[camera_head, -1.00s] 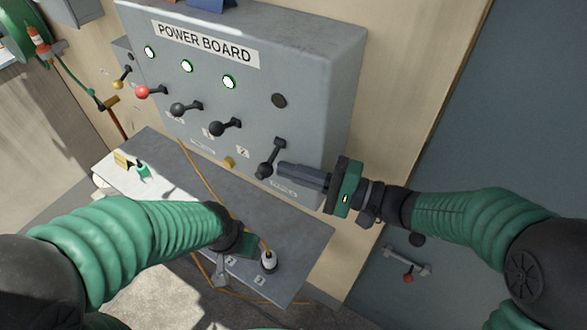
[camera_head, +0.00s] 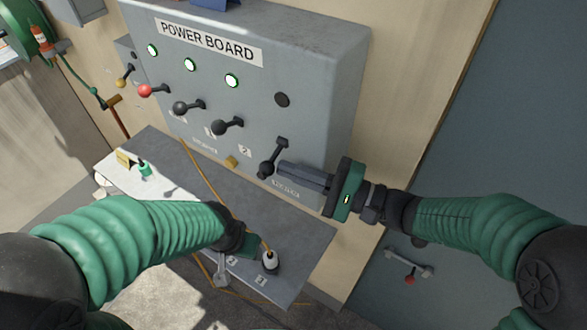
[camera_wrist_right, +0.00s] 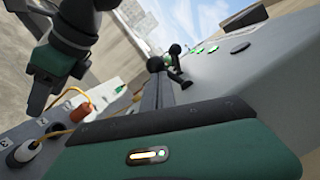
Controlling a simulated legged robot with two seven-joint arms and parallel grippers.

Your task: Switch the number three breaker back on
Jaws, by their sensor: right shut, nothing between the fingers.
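The grey power board (camera_head: 330,70) carries a row of levers. The rightmost black lever (camera_head: 272,160) hangs down from its pivot, under a dark lamp (camera_head: 282,100). Its number label is not in sight; the lever to its left (camera_head: 227,126) stands above a tag reading 2. My right gripper (camera_head: 282,169) is shut and empty, its fingertips right beside the knob of the rightmost lever; I cannot tell whether they touch. My left gripper (camera_head: 247,244) is low over the shelf, partly hidden by its arm, and also shows in the right wrist view (camera_wrist_right: 38,98).
Three lamps to the left are lit green, above a red-knobbed lever (camera_head: 146,90) and black levers. Below the board, a grey shelf (camera_head: 300,235) holds a white-and-black plug (camera_head: 269,260) on an orange cable and a green plug (camera_head: 144,168). A blue-grey door stands at right.

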